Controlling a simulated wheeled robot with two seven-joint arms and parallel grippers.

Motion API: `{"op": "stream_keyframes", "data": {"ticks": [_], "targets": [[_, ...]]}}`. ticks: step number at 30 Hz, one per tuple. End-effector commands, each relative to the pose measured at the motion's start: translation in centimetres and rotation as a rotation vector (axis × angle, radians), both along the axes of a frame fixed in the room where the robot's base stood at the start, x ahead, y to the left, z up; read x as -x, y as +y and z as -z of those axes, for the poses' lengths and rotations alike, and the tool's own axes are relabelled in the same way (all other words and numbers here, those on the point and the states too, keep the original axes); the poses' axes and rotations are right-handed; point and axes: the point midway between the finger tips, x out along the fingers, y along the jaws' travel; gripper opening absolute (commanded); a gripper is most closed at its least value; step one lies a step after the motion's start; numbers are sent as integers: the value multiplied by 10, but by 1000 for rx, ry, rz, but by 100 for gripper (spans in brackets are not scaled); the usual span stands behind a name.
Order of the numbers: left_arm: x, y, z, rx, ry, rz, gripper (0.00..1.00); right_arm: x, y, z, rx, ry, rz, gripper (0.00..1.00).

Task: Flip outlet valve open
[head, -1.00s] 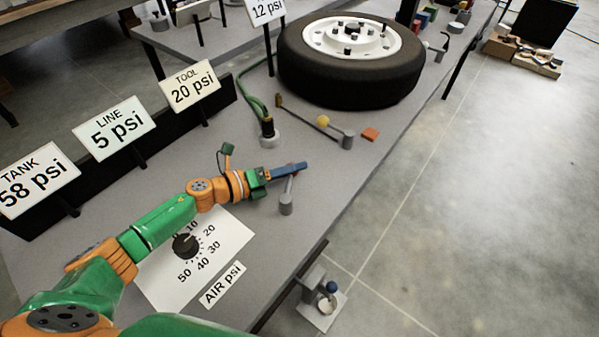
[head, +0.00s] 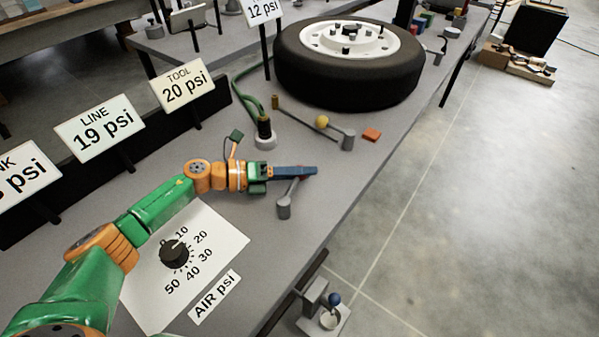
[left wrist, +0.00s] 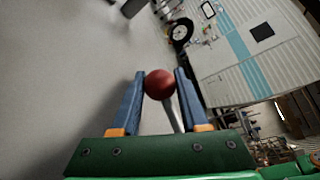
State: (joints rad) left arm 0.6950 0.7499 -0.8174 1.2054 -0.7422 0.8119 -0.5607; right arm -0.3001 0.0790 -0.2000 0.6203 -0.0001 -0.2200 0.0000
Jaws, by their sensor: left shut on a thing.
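A grey lever valve (head: 284,207) stands on the bench near its front edge, right of the dial sheet. Its arm leans up and to the right under my left gripper (head: 312,172). In the left wrist view, the lever's red ball knob (left wrist: 159,83) sits between the two blue fingers of my left gripper (left wrist: 160,88), which is shut on it. In the head view the fingers hide the knob. The LINE sign (head: 97,127) reads 19 psi and the TOOL sign (head: 182,87) reads 20 psi. My right gripper is not in view.
A black dial (head: 174,251) on a white sheet (head: 225,239) lies beside my left arm. Open floor lies to the right.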

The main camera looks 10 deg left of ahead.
Motion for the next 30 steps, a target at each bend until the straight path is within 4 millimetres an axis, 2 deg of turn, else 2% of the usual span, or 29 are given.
{"op": "stream_keyframes", "data": {"ticks": [3, 4, 5, 14, 24, 30], "targets": [[1, -1, 1, -1, 2, 5, 0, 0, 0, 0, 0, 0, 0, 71], [1, -1, 1, -1, 2, 5, 49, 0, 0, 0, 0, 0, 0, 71], [1, -1, 1, -1, 2, 5, 56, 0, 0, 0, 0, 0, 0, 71], [1, 1, 1, -1, 1, 2, 56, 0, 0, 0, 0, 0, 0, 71], [30, 54, -10, -3, 2, 2, 56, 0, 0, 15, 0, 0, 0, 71], [33, 60, -15, -1, 1, 4, 56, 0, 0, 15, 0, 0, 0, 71]]}}
